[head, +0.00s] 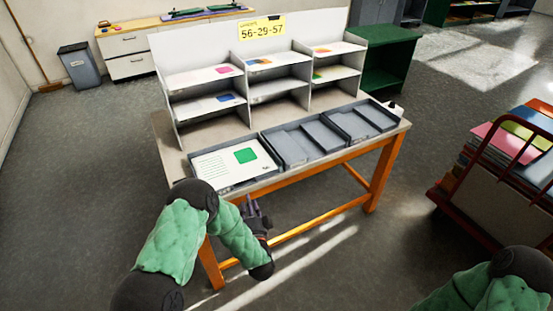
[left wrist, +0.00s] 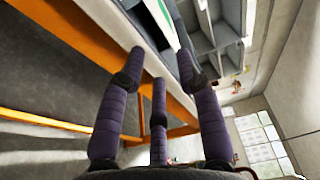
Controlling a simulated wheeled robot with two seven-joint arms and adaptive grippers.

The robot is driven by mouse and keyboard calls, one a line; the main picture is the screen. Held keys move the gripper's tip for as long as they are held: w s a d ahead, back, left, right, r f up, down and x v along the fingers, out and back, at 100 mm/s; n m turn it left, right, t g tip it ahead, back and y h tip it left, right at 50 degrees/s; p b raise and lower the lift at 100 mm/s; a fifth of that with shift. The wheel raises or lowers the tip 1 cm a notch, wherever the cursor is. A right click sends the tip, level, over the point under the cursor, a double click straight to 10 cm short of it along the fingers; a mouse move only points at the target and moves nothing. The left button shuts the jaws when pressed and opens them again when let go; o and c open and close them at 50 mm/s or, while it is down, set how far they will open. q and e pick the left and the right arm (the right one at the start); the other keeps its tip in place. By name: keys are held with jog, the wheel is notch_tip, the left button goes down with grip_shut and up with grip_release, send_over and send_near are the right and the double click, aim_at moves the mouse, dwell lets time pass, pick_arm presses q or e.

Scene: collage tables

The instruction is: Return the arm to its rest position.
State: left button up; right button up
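My left arm (head: 180,235) comes in from the lower left, in green padding with dark joints. My left gripper (head: 256,214) is in front of the table's near edge, below the left tray and apart from it. In the left wrist view its dark purple fingers (left wrist: 160,72) are spread, with nothing held between them. A piece of my right arm (head: 490,290) shows at the lower right; its gripper is out of view.
The table (head: 163,130) has orange legs and a white shelf unit (head: 180,82) with colored cards. Trays (head: 285,148) line its front; the left one holds a white sheet with a green square (head: 245,155). A red cart (head: 475,205) stands right. Floor between is clear.

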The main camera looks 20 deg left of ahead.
pick_arm(q)
jog(key=s+d+f+n+g+h+p, duration=0.1)
jog(key=s+d+f+n+g+h, duration=0.2)
jog(key=d+f, duration=0.35)
jog(key=s+d+f+n+g+h+p, duration=0.1)
jog(key=s+d+f+n+g+h, duration=0.15)
jog(key=d+f+h, duration=0.35)
jog(key=s+d+f+n+g+h, duration=0.2)
jog(key=s+d+n+g, duration=0.2)
jog(key=s, duration=0.5)
jog(key=s+d+f+n+g+h+p, duration=0.1)
jog(key=s+d+f+n+g+h, duration=0.2)
jog(key=s, duration=0.7)
jog(key=d+n+g, duration=0.1)
jog(key=d+g, duration=0.1)
jog(key=d, duration=0.1)
jog(key=shift+s+f+p, duration=0.25)
jog(key=shift+p, duration=0.05)
